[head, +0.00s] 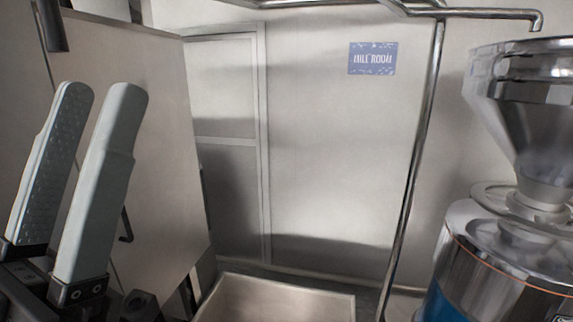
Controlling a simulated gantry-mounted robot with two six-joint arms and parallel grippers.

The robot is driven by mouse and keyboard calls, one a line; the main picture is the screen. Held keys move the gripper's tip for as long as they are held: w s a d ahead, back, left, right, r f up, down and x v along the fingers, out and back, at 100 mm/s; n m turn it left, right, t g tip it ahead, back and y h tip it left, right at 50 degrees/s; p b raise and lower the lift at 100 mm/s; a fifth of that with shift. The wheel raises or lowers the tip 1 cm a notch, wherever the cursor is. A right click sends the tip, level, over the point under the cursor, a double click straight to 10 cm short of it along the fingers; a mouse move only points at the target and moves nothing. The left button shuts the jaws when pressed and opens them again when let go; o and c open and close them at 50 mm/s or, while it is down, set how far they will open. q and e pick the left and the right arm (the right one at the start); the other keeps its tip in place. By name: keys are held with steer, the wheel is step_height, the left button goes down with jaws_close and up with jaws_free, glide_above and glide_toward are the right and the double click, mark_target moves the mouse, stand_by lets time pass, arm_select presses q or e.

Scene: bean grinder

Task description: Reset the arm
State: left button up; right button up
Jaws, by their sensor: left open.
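My left gripper (98,92) shows large at the left of the head view. Its two long grey fingers point up and stand apart, with nothing between them. It is in front of a metal panel and touches nothing that I can see. My right gripper is not in view. The bean grinder (500,262) stands at the right edge, with a clear, metallic-looking hopper (525,95) on top and a shiny round body with a blue part low down. The picture edge cuts off part of it.
An open metal bin (275,299) sits at the bottom middle. A bent metal pipe (415,165) rises between it and the grinder. A metal panel (160,150) stands behind my left gripper. A blue "MILL ROOM" sign (372,58) hangs on the back wall. The space before that wall looks clear.

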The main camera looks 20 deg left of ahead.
arm_select(q)
steer(key=w+f+n+g+y, duration=0.2)
steer(key=w+f, duration=0.1)
steer(key=w, duration=0.1)
step_height(320, 180, up, 19)
steer(key=p, duration=1.8)
steer(key=shift+a+p, duration=0.15)
steer(key=shift+p, duration=0.15)
steer(key=shift+f, duration=0.15)
